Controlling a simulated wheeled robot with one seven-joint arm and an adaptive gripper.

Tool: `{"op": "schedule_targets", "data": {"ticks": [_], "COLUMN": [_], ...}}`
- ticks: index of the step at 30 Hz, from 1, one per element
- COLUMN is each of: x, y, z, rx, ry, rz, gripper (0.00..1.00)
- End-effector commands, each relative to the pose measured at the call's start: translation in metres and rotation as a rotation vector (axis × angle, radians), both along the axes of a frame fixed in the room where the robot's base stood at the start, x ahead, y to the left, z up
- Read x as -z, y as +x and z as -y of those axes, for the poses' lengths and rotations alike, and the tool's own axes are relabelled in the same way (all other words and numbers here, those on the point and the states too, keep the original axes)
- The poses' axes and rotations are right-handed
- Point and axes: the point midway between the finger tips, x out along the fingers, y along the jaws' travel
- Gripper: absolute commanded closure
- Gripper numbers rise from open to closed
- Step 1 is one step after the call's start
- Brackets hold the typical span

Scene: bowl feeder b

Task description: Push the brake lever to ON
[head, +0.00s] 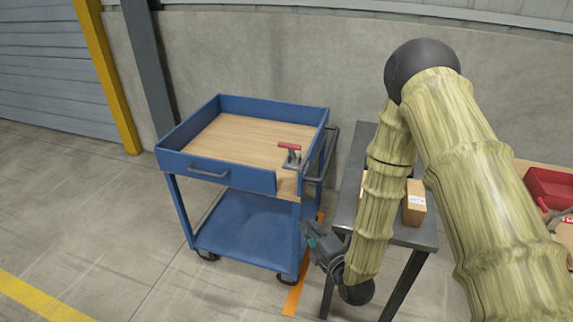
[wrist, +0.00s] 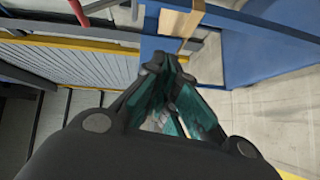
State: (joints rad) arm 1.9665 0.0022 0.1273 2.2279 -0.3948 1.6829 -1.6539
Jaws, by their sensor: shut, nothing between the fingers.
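A toggle-type lever with a red handle (head: 289,147) stands on a grey metal base at the front right corner of a blue cart (head: 228,174). The handle lies nearly level in the head view. No ON marking is readable. My gripper (head: 308,231) is low beside the cart's front right leg, below and to the right of the lever, apart from it. In the wrist view my gripper's dark fingers with teal pads (wrist: 164,62) come together at the tips and hold nothing.
The cart has a wooden top (head: 232,139), raised blue rims and a lower shelf (head: 245,228). A grey table (head: 349,189) with a cardboard box (head: 414,203) stands to its right, partly behind my arm. A red bin (head: 548,186) is at far right. Floor left of the cart is clear.

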Motion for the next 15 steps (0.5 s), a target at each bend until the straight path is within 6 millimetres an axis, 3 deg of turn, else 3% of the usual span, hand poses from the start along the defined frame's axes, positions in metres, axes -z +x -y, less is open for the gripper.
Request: {"op": "schedule_targets", "data": {"ticks": [3, 7, 10, 15], "x": [-0.038, -0.069, -0.084, -0.092], "y": [0.016, 0.023, 0.026, 0.027], "z": [-0.013, -0.022, -0.025, -0.027], "rx": [-0.025, -0.026, -0.02, -0.015], "ry": [-0.087, -0.158, -0.191, -0.209], "rz": [0.222, 0.399, 0.48, 0.525], "gripper": [1.0, 1.0, 1.0, 1.0]}}
